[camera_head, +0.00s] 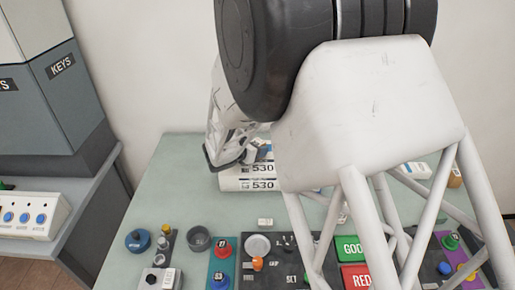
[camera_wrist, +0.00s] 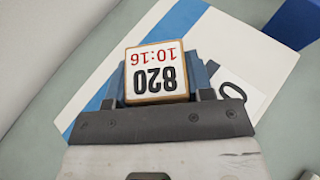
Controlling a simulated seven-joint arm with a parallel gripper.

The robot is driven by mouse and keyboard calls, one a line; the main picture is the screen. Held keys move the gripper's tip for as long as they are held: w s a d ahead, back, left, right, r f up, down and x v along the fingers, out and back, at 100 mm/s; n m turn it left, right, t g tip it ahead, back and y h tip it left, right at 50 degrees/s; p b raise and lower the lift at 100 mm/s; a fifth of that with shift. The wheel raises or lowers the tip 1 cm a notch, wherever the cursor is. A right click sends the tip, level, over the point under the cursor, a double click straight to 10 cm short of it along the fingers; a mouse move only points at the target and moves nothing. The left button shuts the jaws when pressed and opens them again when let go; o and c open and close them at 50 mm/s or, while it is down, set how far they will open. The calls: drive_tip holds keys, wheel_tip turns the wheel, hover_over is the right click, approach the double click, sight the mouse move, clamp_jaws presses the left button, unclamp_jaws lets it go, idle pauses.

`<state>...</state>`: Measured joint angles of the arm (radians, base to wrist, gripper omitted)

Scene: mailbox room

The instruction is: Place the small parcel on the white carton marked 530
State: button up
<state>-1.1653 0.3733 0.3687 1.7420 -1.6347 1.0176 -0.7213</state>
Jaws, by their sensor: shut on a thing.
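The white carton marked 530 (camera_head: 247,184) lies on the table, partly behind my arm in the head view. Its white top with a blue stripe fills much of the wrist view (camera_wrist: 245,50). The small parcel (camera_wrist: 157,74) has a tan edge and a white label reading 820 and 10:16, upside down in the wrist view. My gripper (camera_wrist: 160,92) is shut on the parcel, with blue pads at its sides. In the head view, my gripper (camera_head: 240,152) is at the carton's back edge. I cannot tell whether the parcel touches the carton.
The table (camera_head: 180,190) holds a blue round pot (camera_head: 138,240), a grey bowl (camera_head: 199,238), a white dish (camera_head: 257,245) and panels with knobs along the front. The table's left part is clear.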

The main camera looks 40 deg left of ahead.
drive_tip(key=shift+f, duration=0.1)
drive_tip(key=o, duration=1)
drive_tip(key=shift+c, duration=0.2)
drive_tip(key=shift+s, duration=0.1)
drive_tip(key=v, duration=1.2)
